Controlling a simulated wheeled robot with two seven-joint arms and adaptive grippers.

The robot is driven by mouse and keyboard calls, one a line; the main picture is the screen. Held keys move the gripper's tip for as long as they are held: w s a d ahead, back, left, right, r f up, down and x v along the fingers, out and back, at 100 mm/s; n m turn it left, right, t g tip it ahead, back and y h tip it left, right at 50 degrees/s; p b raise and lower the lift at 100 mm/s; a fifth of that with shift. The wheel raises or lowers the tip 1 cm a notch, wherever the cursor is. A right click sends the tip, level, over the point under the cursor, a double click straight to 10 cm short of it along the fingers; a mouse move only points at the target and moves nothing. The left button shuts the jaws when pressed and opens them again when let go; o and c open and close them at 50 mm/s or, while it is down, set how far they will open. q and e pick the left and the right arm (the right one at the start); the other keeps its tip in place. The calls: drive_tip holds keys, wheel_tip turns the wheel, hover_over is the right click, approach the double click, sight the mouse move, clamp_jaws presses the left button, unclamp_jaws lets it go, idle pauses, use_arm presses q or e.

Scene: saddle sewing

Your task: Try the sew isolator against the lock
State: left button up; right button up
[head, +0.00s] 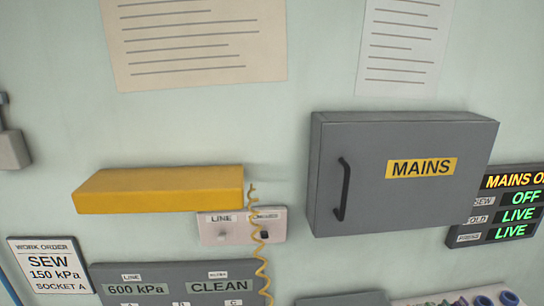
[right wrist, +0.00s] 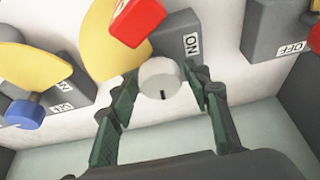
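In the right wrist view a pale round piece (right wrist: 161,79) with a short dark slot, possibly the lock, sits between the two fingers of my right gripper (right wrist: 164,82). The fingers are apart on either side of it; I cannot tell whether they touch it. Just above are a red block (right wrist: 138,20), a yellow rounded plate (right wrist: 108,42) and a grey block (right wrist: 182,35) labelled ON. Which isolator is the sew one is not readable there. In the head view the status panel (head: 497,214) reads SEW OFF, with the other lines LIVE. My left gripper is out of view.
The grey MAINS box (head: 340,200) is shut, with a black handle. A yellow box (head: 160,190), a coiled yellow cord (head: 262,262) and a work order card (head: 50,265) are on the wall. The wrist view has another grey block (right wrist: 275,30) marked OFF and a blue knob (right wrist: 23,113).

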drive_tip(key=shift+o, duration=0.5)
drive_tip(key=shift+w, duration=0.15)
wheel_tip(320, 180, up, 3)
drive_tip(key=p, duration=0.2)
drive_tip(key=shift+f+p, duration=0.2)
drive_tip(key=shift+p, duration=0.2)
drive_tip(key=shift+r, duration=1.25)
drive_tip(key=n+y, duration=0.1)
drive_tip(key=n, duration=0.2)
drive_tip(key=shift+a, duration=0.1)
